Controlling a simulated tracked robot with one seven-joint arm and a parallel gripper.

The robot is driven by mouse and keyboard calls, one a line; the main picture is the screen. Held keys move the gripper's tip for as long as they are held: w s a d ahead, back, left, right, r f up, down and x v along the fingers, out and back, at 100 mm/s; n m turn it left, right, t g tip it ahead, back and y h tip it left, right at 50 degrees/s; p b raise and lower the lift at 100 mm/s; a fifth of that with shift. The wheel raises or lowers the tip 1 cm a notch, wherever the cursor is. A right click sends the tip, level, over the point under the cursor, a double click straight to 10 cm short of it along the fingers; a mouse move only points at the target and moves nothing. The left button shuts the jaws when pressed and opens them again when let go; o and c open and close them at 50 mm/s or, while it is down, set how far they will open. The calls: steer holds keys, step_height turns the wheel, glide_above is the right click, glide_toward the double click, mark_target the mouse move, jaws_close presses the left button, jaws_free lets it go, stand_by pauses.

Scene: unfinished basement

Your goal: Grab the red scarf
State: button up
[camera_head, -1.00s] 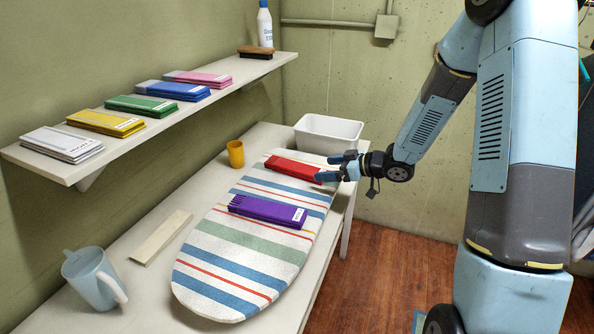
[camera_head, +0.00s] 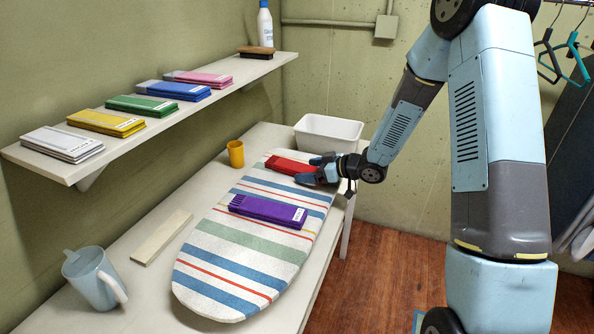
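The red scarf (camera_head: 286,166) lies folded flat at the far end of the striped ironing board (camera_head: 232,248). My gripper (camera_head: 312,170) is at the scarf's right end. Its two dark fingers are apart, one on the far side and one on the near side of that end. The gripper is open, and I cannot tell whether either finger touches the scarf. The fingers and wrist cover part of the scarf's right end. A folded purple scarf (camera_head: 266,209) with a white label lies nearer on the board.
A white bin (camera_head: 328,136) stands behind the board, and a yellow cup (camera_head: 236,154) left of it. A wooden strip (camera_head: 161,238) and a pale blue jug (camera_head: 94,278) are on the table's left. A wall shelf (camera_head: 190,112) holds several folded scarves, a brush and a bottle.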

steer(key=c, duration=1.1)
steer(key=shift+o, duration=0.2)
